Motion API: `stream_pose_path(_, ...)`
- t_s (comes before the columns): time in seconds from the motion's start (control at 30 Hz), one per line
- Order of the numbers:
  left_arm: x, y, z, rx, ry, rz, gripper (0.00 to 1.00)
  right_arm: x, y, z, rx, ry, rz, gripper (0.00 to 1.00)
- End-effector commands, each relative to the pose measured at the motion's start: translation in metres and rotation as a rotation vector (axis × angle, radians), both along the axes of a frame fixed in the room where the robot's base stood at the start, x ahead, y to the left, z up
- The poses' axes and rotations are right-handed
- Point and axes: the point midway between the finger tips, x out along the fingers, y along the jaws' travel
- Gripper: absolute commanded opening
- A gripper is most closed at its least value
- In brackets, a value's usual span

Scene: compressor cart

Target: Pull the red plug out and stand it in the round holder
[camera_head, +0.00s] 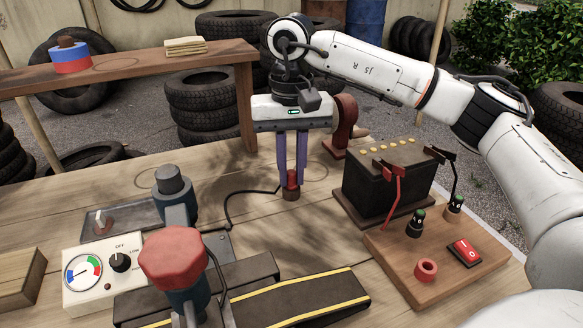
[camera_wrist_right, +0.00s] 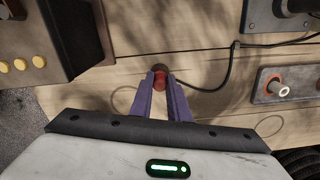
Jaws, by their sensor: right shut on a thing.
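My right gripper (camera_head: 292,184), with purple fingers, points down at the middle of the table. It is shut on the red plug (camera_head: 292,177), which is upright between the fingertips. The plug also shows in the wrist view (camera_wrist_right: 160,82). A small brown round holder (camera_head: 291,195) is directly under the plug. The fingers hide part of the plug, and I cannot tell whether it rests fully in the holder. A black cable (camera_head: 232,204) runs from beside the plug to the left. My left gripper is not in view.
A black battery (camera_head: 385,182) with clamps stands right of the gripper. A gauge box (camera_head: 100,270) and a red-capped device (camera_head: 174,258) are at left.

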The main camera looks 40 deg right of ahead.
Motion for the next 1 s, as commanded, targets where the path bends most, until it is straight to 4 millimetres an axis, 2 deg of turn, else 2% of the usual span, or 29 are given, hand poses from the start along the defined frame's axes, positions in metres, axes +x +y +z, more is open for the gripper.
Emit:
stream_pose_path(0.9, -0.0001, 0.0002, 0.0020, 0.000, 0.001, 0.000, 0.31, 0.0000, -0.0002, -0.0016, 0.000, -0.001, 0.000, 0.00)
stream_pose_path(0.93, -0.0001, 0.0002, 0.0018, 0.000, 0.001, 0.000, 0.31, -0.0001, -0.0002, -0.0016, 0.000, 0.000, 0.000, 0.17)
stream_pose_path(1.0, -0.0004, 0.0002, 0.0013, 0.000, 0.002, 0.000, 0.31, -0.0001, -0.0002, -0.0016, 0.000, 0.000, 0.000, 0.29)
